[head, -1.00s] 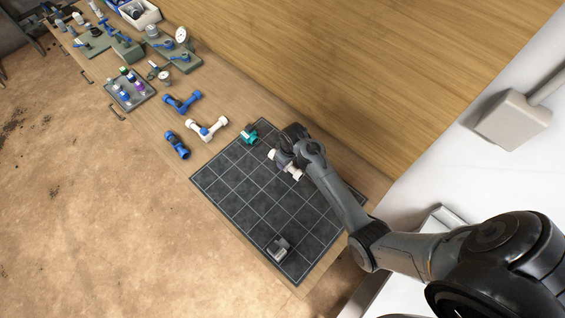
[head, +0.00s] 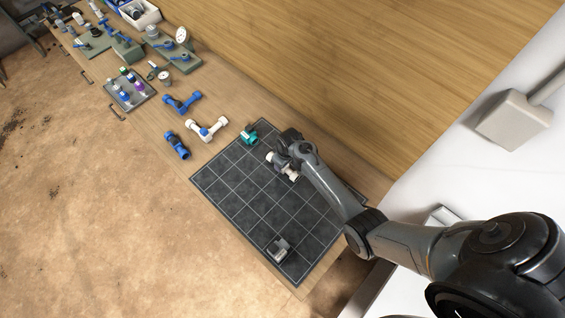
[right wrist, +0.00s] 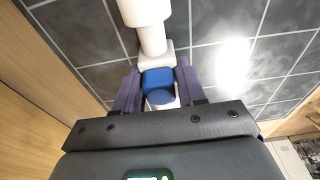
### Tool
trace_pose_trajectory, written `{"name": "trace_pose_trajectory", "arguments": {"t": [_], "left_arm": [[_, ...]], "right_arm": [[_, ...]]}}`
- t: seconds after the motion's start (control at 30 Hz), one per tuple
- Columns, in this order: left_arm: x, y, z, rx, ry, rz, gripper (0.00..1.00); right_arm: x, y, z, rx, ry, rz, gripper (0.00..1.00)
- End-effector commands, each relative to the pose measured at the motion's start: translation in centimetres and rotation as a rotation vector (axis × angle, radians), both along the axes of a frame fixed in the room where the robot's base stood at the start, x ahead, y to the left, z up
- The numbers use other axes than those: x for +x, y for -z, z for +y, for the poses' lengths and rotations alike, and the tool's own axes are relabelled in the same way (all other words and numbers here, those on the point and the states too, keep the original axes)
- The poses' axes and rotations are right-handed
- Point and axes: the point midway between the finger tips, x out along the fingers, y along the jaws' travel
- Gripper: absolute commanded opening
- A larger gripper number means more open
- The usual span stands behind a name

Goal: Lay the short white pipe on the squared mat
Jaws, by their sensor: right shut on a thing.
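The short white pipe (head: 291,175) is over the upper part of the dark squared mat (head: 245,194) in the head view. My right gripper (head: 282,163) is shut on its middle, covering part of it. In the right wrist view the white pipe (right wrist: 152,38) extends forward from between the purple fingers (right wrist: 157,88), with the mat's grid behind it. A blue part (right wrist: 158,83) shows between the fingers. Whether the pipe touches the mat or hangs just above it, I cannot tell. My left gripper is not in view.
A teal fitting (head: 249,137) sits at the mat's upper corner and a grey block (head: 279,248) near its lower corner. A white-and-blue elbow pipe (head: 208,131) and blue fittings (head: 177,146) lie left of the mat. The mat's middle is clear. A wooden wall (head: 380,80) rises behind.

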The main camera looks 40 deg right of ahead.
Motion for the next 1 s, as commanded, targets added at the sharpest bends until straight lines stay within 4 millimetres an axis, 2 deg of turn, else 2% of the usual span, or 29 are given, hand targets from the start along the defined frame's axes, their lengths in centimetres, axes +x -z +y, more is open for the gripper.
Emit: {"name": "trace_pose_trajectory", "arguments": {"t": [0.13, 0.17, 0.3, 0.33, 0.73, 0.87, 1.0], "left_arm": [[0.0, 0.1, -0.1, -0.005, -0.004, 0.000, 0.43], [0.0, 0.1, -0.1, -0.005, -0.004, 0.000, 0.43], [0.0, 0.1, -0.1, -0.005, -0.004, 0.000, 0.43], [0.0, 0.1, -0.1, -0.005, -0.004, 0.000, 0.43], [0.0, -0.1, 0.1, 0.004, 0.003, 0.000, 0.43], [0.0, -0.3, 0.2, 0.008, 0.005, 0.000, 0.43], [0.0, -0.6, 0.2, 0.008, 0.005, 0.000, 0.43]], "right_arm": [[0.0, 0.3, 0.0, 0.000, 0.000, 0.000, 0.07], [0.0, 0.4, 0.0, 0.000, 0.000, 0.000, 0.41], [0.0, 0.3, 0.0, 0.000, 0.000, 0.001, 0.63], [0.0, 0.3, 0.0, 0.000, 0.000, 0.001, 0.66], [-0.1, -0.4, 0.0, 0.001, 0.000, 0.000, 0.66], [-0.3, -1.8, 0.0, 0.001, -0.001, -0.001, 0.66], [-0.6, -4.2, 0.0, 0.000, 0.000, -0.003, 0.66]]}}
